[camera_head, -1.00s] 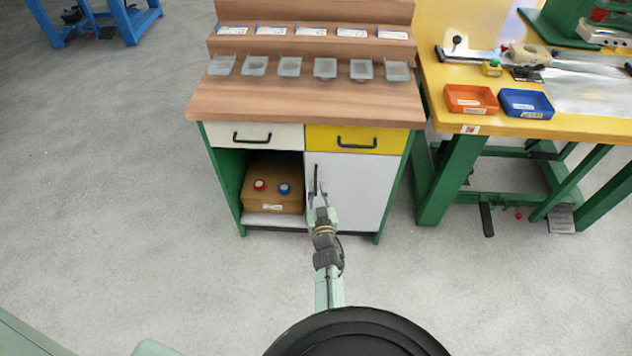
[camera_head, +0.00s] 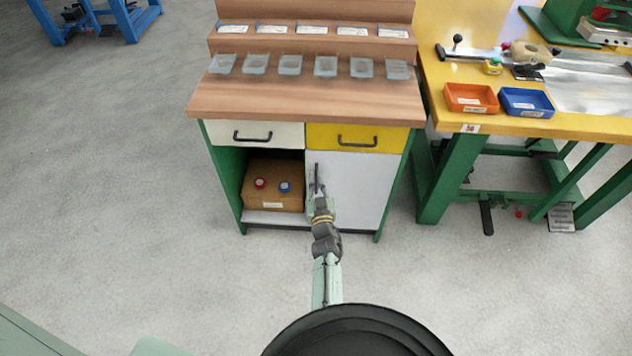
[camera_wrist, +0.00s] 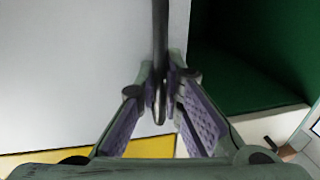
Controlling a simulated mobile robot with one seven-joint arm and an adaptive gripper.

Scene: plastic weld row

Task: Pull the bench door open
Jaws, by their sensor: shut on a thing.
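The bench door (camera_head: 360,190) is a flat white panel in the lower right of the wooden-topped bench, under the yellow drawer. It appears closed. Its dark vertical bar handle (camera_head: 316,176) is near the door's left edge. My gripper (camera_head: 318,195) is at this handle. In the wrist view my gripper (camera_wrist: 164,95) has its fingers shut on the dark handle (camera_wrist: 160,40), one finger on each side. The door's white face (camera_wrist: 70,80) fills the left of the wrist view. The handle's far end is partly hidden by the fingers.
Left of the door is an open green compartment with a brown box (camera_head: 273,188). A cream drawer (camera_head: 255,136) and a yellow drawer (camera_head: 357,138) sit above. A yellow-topped table (camera_head: 590,123) with green legs stands right. Grey floor is clear in front and left.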

